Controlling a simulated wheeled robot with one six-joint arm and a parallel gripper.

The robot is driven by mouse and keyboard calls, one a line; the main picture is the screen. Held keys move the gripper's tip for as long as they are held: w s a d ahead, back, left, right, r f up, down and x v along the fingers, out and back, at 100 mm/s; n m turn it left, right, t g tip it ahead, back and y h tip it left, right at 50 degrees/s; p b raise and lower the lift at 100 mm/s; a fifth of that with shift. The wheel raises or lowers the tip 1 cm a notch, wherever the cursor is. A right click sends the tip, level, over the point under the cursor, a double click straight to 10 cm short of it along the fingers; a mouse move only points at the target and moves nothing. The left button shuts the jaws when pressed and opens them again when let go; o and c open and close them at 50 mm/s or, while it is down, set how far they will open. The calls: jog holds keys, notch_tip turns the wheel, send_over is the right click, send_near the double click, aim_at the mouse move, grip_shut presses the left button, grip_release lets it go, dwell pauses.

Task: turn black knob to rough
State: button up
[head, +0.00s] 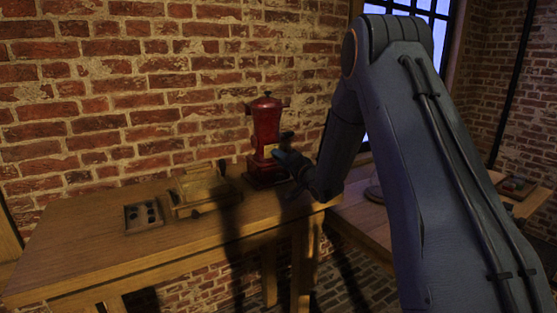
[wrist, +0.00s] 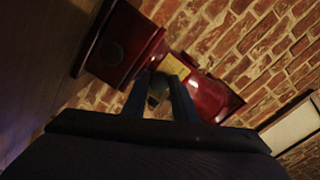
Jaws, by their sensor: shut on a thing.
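A dark red device (head: 266,124) with a lidded top and a pale yellow plate stands upright on the wooden table against the brick wall. In the wrist view the red device (wrist: 208,92) lies slanted, with its yellow plate (wrist: 174,66) just beyond my fingertips. My gripper (head: 285,151) is at the front right side of the device. In the wrist view my gripper (wrist: 160,88) has its two fingers closed around a small dark rounded part, the black knob (wrist: 158,92), in front of the device. The knob's pointer and any markings are too dark to read.
On the wooden table (head: 90,255), a wooden apparatus (head: 200,185) stands left of the device. A shallow tray (head: 143,216) with several dark round pieces lies farther left.

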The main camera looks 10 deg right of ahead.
jog(key=o, duration=1)
jog(key=shift+o, duration=0.2)
jog(key=shift+s, duration=0.1)
jog(key=b+v, duration=0.1)
jog(key=v, duration=0.6)
jog(key=shift+s+b, duration=0.3)
jog(key=shift+d, duration=0.1)
